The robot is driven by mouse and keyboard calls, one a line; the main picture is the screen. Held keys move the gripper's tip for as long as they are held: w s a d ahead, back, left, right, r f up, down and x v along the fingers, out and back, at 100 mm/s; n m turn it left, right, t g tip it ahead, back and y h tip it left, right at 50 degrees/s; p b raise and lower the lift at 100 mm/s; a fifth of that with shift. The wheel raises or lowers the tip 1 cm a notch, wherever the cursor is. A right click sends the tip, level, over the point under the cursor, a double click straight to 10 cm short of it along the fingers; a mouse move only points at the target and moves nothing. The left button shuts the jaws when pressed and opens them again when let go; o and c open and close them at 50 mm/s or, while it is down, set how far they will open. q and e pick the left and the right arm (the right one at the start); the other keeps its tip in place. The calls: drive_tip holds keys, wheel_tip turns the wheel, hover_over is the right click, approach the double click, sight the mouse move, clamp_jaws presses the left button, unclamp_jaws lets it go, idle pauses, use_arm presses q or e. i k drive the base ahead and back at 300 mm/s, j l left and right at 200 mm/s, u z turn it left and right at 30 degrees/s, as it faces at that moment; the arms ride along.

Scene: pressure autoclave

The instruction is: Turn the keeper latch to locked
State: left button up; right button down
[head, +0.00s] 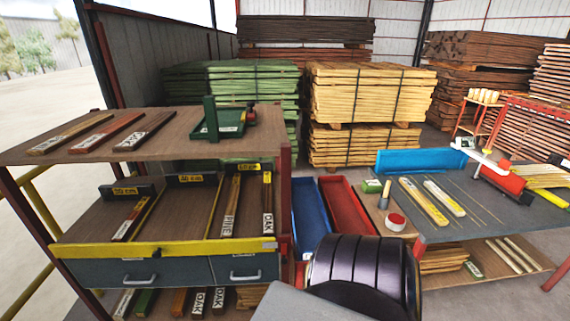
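A yellow bar (165,249) runs across the front of the rack's middle shelf, above two grey drawers (140,272). A small grey piece (269,244) sits at the bar's right end, by the red post. It may be the keeper latch, but it is too small to tell, and so is its position. Neither of my grippers shows. A dark, ribbed rounded part and a grey panel, likely mine, fill the bottom centre.
Blue (311,212) and red (348,207) bins stand right of the rack. A grey worktable (455,215) with wood strips and a red tool (500,178) is at right. Lumber stacks fill the back.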

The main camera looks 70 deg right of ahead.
sight(284, 261)
drive_tip(key=z, duration=2.15)
